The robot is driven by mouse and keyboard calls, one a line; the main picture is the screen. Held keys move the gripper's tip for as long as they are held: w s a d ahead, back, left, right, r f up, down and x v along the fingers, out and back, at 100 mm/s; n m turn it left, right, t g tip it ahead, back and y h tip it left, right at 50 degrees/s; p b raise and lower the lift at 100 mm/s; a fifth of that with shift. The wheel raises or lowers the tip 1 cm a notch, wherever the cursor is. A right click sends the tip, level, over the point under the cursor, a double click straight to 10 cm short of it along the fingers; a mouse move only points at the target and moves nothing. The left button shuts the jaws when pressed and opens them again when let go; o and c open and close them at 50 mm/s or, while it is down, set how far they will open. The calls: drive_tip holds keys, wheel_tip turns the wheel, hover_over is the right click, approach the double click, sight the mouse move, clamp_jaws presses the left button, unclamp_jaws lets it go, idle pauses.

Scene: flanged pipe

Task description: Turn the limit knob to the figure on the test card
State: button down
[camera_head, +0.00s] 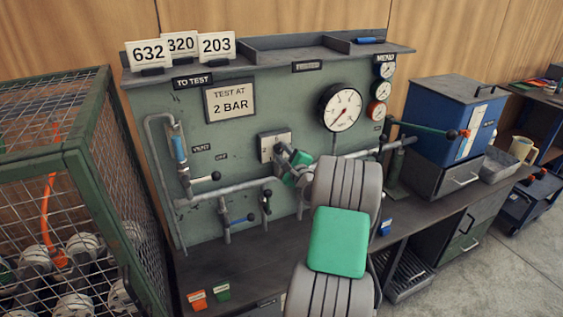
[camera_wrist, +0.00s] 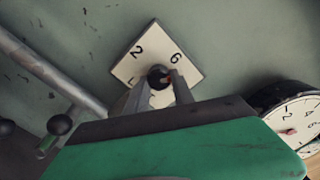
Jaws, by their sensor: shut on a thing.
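The test card (camera_head: 230,102) on the green panel reads "TEST AT 2 BAR". In the head view the plate (camera_head: 268,143) is partly covered by my arm. My gripper (camera_wrist: 160,88) is shut on the knob, one finger on each side. I cannot tell exactly which figure the mark points to.
A large white gauge (camera_head: 341,107) is right of the plate, with small gauges beyond it. Pipes with black-knobbed levers (camera_head: 215,176) run below and left. A wire cage (camera_head: 60,190) stands at the left, a blue box (camera_head: 447,112) at the right.

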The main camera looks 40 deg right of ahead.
drive_tip(key=n+b, duration=0.4)
drive_tip(key=b, duration=0.1)
drive_tip(key=shift+f+n, duration=0.2)
drive_tip(key=shift+n, duration=0.1)
drive_tip(key=n+b, duration=0.3)
drive_tip(key=b, duration=0.2)
drive_tip(key=shift+n, duration=0.3)
drive_tip(key=n+b, duration=0.3)
drive_tip(key=b, duration=0.1)
drive_tip(key=shift+r+n+b, duration=0.15)
drive_tip(key=shift+n+b, duration=0.15)
drive_tip(key=shift+b, duration=0.1)
drive_tip(key=n+b, duration=0.3)
drive_tip(key=b, duration=0.1)
drive_tip(key=shift+a+n, duration=0.1)
drive_tip(key=shift+n, duration=0.2)
drive_tip(key=n+b, duration=0.4)
drive_tip(key=b, duration=0.1)
drive_tip(key=shift+r+n+b, duration=0.15)
drive_tip(key=shift+n+b, duration=0.15)
drive_tip(key=shift+b, duration=0.05)
drive_tip(key=n+b, duration=0.1)
drive_tip(key=n, duration=0.1)
drive_tip(key=n+b, duration=0.2)
drive_tip(key=shift+w+a+r, duration=0.1)
drive_tip(key=shift+a+r, duration=0.05)
drive_tip(key=shift+r, duration=0.05)
drive_tip(key=shift+r+b, duration=0.1)
drive_tip(key=shift+b, duration=0.25)
